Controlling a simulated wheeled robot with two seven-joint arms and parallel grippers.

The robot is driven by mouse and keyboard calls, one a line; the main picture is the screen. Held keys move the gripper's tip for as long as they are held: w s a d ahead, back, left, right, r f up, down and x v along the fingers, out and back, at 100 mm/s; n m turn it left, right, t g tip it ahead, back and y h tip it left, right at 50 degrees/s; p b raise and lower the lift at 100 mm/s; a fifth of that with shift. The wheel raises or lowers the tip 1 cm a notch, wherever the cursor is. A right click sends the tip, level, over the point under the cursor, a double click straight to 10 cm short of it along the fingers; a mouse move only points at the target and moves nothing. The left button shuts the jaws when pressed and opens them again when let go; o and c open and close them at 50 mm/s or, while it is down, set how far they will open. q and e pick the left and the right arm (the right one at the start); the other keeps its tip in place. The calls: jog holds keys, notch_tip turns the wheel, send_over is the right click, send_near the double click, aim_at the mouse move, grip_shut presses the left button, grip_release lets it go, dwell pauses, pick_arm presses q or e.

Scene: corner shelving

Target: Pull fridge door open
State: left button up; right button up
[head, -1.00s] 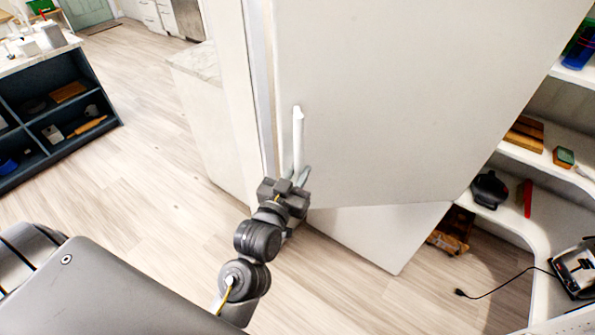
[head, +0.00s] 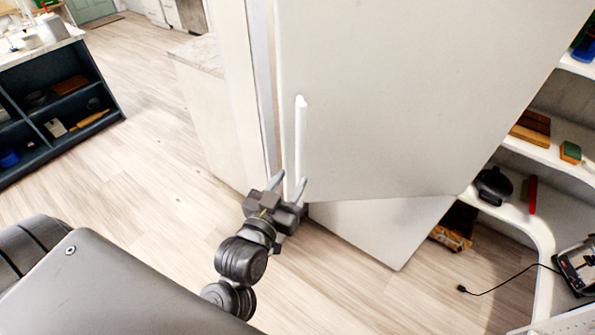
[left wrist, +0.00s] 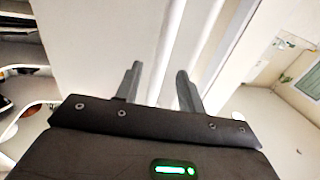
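The fridge door (head: 400,90) is a large off-white panel that fills the middle and right of the head view. Its long white upright handle (head: 300,135) stands near the door's left edge. My left gripper (head: 287,182) is at the handle's lower end, with its two grey fingers apart and pointing up. In the left wrist view the fingers (left wrist: 158,78) are spread, with a white bar that looks like the handle (left wrist: 163,50) between them. I cannot tell whether either finger touches it. My right gripper is not in view.
White curved shelves (head: 525,215) stand right of the fridge, holding a black pot (head: 492,186) and a red item (head: 532,195). A black cable lies on the floor there. A dark blue shelf unit (head: 105,75) stands far left. The wooden floor (head: 150,170) between is clear.

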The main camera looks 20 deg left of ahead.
pick_arm(q)
jog(key=shift+s, duration=2.15)
